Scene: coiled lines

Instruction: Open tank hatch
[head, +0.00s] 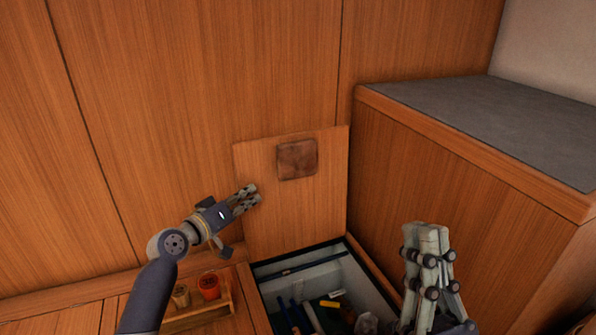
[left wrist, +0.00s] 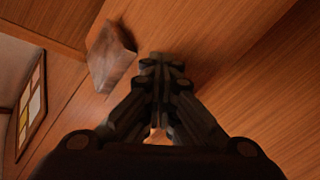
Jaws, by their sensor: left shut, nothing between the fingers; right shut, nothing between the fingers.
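The tank hatch (head: 258,205) is a square wooden panel that stands upright, tilted back near the wood wall in the head view. A brown square block or pad (head: 297,159) sits on its face; a similar brown piece shows in the left wrist view (left wrist: 111,58). Below the hatch is an open compartment (head: 300,265) with a dark rim. My left gripper (head: 252,195) is shut and empty at the hatch's left side, close to its face; I cannot tell if it touches. My right gripper (head: 428,235) is shut and empty, to the right of the opening.
Several loose items, including a yellow one (head: 329,303) and blue ones, lie in the compartment. A wooden cabinet with a grey top (head: 490,120) closes off the right side.

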